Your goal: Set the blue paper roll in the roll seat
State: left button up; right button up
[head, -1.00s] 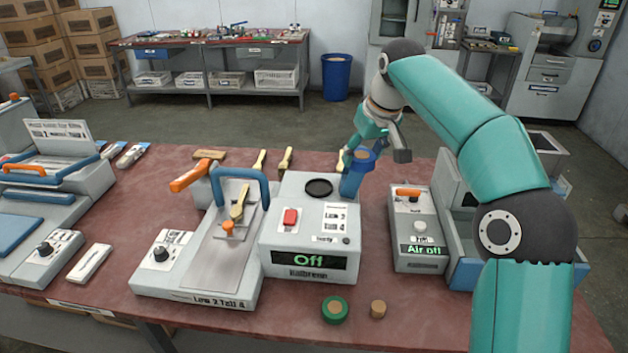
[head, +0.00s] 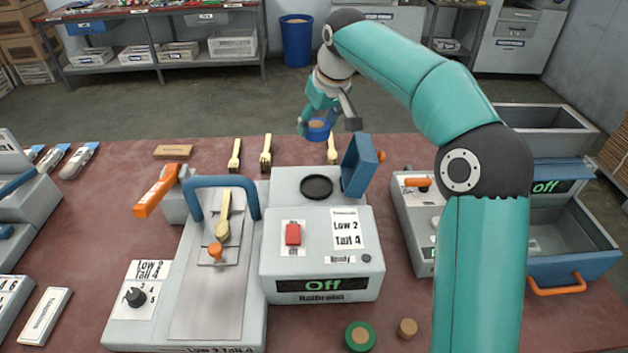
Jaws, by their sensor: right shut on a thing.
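The blue paper roll (head: 318,131), a short ring with a tan core, is held by my right gripper (head: 326,118). It hangs in the air, in line with the black round seat (head: 317,187) in the picture and farther up it. The seat is a dark recess in the top of the grey machine (head: 315,240) whose display reads "Off", and it looks empty. The machine's blue lid (head: 359,166) stands open to the right of the seat. One gripper finger shows to the right of the roll; the grip is partly hidden. My left gripper is not in view.
A green roll (head: 359,336) and a small tan cylinder (head: 407,328) stand at the table's front. A press with a blue handle (head: 222,183) is left of the machine. An "Air off" type control box (head: 417,200) stands right. Several wooden utensils lie behind.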

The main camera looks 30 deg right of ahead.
aim_at(314, 185)
notch_tip(314, 185, down, 16)
jog(key=shift+r+b, duration=0.1)
jog(key=shift+b, duration=0.55)
jog(key=o, duration=1.1)
jog(key=v, duration=1.2)
jog(key=shift+s+r, duration=0.1)
